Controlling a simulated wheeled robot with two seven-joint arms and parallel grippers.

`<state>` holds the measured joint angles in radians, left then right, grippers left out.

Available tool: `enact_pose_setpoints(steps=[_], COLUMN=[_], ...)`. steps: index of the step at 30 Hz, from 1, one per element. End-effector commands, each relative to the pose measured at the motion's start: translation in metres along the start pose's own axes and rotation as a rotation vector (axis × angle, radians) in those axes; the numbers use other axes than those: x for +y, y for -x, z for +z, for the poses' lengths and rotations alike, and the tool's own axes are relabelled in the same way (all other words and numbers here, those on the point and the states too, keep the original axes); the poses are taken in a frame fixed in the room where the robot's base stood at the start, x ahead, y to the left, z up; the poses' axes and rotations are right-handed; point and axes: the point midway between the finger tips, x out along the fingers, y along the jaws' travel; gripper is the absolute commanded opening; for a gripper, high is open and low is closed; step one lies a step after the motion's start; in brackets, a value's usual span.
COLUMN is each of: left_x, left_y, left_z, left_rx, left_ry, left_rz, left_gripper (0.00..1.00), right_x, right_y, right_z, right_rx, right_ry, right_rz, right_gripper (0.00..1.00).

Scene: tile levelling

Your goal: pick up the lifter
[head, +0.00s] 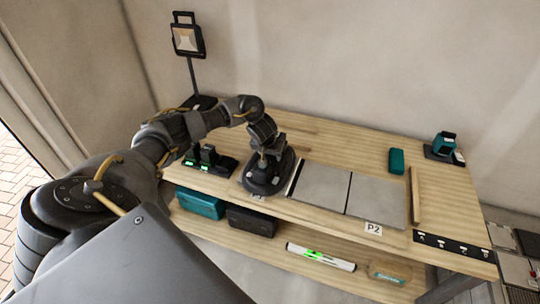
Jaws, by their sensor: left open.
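The lifter (264,184) appears as a dark, round-based tool standing on the wooden bench (330,140), just left of two grey tiles. My left gripper (264,158) is directly over it, pointing down, with its jaws open at the lifter's upper part. The gripper and wrist hide much of the lifter's top, and I cannot tell whether the fingers touch it. The left tile (322,184) and the right tile (375,197) lie flat side by side with a dark gap between them. My right gripper is not in view.
A charger with batteries (208,158) stands close left of the lifter. A lamp (188,40) stands at the back left. A teal case (397,161), a wooden strip (415,195) and a teal tool (445,144) are at the right. The lower shelf holds boxes and a white level (320,257).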

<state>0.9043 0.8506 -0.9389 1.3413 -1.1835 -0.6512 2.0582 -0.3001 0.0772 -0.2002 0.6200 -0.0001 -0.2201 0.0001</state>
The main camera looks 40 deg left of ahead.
Motion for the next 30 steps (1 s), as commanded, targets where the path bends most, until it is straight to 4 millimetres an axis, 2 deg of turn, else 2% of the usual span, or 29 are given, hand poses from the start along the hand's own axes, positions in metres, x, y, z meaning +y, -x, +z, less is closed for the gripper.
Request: enact_pose_setpoints(steps=[30], left_x=[0.0005], left_y=[-0.0057], left_z=[0.0018], left_rx=[0.001], left_ry=[0.0], left_rz=[0.0], left_gripper=[0.47], right_x=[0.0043], right_y=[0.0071], right_z=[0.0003], right_rx=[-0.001], right_ry=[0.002], right_rz=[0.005], right_gripper=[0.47])
